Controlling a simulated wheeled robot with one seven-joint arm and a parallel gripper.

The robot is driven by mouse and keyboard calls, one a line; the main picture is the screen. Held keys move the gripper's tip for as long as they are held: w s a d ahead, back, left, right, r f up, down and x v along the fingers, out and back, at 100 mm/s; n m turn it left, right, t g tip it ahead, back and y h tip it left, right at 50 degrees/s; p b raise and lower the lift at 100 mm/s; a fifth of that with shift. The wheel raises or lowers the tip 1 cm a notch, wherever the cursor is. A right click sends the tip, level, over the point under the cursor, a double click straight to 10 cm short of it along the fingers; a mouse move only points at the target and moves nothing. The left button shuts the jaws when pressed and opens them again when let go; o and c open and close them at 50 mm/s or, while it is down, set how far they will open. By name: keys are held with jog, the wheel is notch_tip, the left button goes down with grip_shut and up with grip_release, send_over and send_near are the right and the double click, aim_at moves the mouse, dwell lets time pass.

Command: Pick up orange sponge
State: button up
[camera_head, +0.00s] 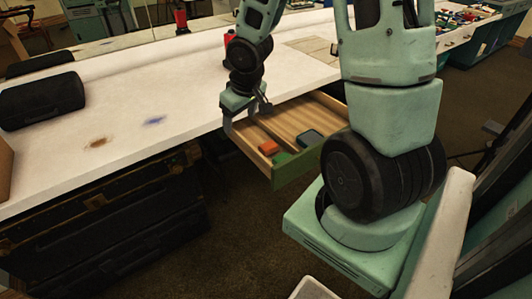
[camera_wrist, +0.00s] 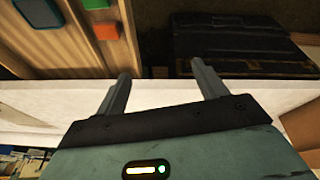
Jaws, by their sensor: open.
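The orange sponge (camera_head: 268,147) is a small block lying in an open wooden drawer (camera_head: 300,172), near the drawer's left end. It also shows at the upper left of the wrist view (camera_wrist: 107,30). My gripper (camera_head: 247,120) is open and empty, pointing down over the table's front edge beside the drawer. In the wrist view the two fingers (camera_wrist: 161,70) are spread apart, with the sponge beyond and left of them, not between them.
A green item (camera_head: 282,158) and a dark teal item (camera_head: 310,139) share the drawer with the sponge. The white tabletop (camera_head: 120,110) carries a black case (camera_head: 42,100) at left and a red object (camera_head: 228,40) at the back. Black cases (camera_head: 110,225) stand below.

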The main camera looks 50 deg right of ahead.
jog(key=s+d+f+m+b, duration=0.1)
jog(key=s+d+f, duration=0.15)
jog(key=d, duration=0.45)
jog(key=s+d+f+m, duration=0.1)
jog(key=d+f+m, duration=0.1)
jog(key=d+f, duration=0.35)
jog(key=b, duration=0.5)
send_over(269, 146)
jog(key=s, duration=0.2)
jog(key=shift+t, duration=0.4)
jog(key=f, duration=0.8)
jog(key=shift+s+a+f, duration=0.1)
jog(key=shift+a+f, duration=0.1)
jog(key=shift+f, duration=0.2)
jog(key=shift+b+x, duration=0.9)
jog(key=shift+x, duration=1.95)
jog(key=shift+c, duration=0.3)
jog(key=c, duration=0.7)
